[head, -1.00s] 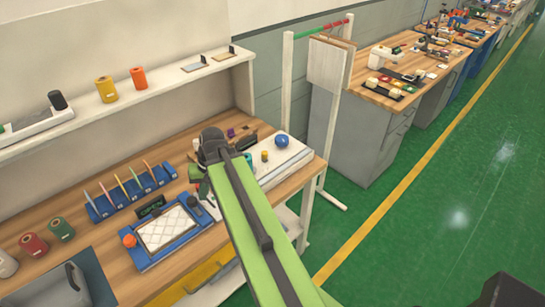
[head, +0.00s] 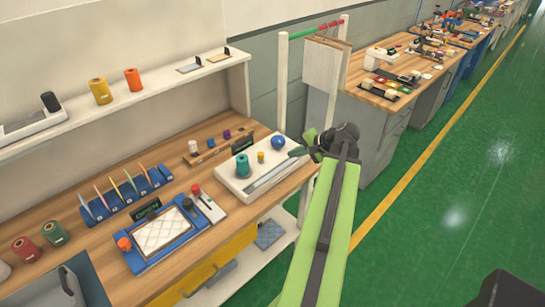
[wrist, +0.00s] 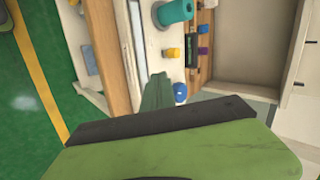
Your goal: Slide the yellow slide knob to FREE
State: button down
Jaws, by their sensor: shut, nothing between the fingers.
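The yellow slide knob (head: 261,156) stands on a white panel (head: 231,178) at the right end of the near bench, between a teal cylinder (head: 242,165) and a blue ball knob (head: 278,142). In the wrist view the yellow knob (wrist: 172,52) is clear of my fingers. My gripper (head: 298,152) is shut and empty beside the panel's right end, close to the blue ball and apart from the yellow knob. Its tip also shows in the wrist view (wrist: 157,84), near the blue ball (wrist: 180,91). I cannot read any FREE marking.
A long slot (head: 270,174) runs along the panel's front. A dark sign (head: 243,143) and a wooden block strip (head: 210,149) stand behind. A blue-framed tray (head: 162,235) lies to the left. A white frame (head: 282,85) stands beyond the bench's right end.

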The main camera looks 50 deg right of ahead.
aim_at(263, 157)
jog(key=b+x, duration=0.7)
jog(key=x, duration=0.3)
jog(key=shift+f, duration=0.35)
jog(key=w, duration=0.3)
jog(key=shift+w+a+r+p, duration=0.2)
jog(key=shift+r+p, duration=0.1)
jog(key=shift+r, duration=0.1)
jog(key=shift+w+a, duration=0.1)
jog(key=shift+w, duration=0.15)
jog(key=w, duration=0.5)
jog(key=shift+d, duration=0.25)
jog(key=shift+a, duration=0.1)
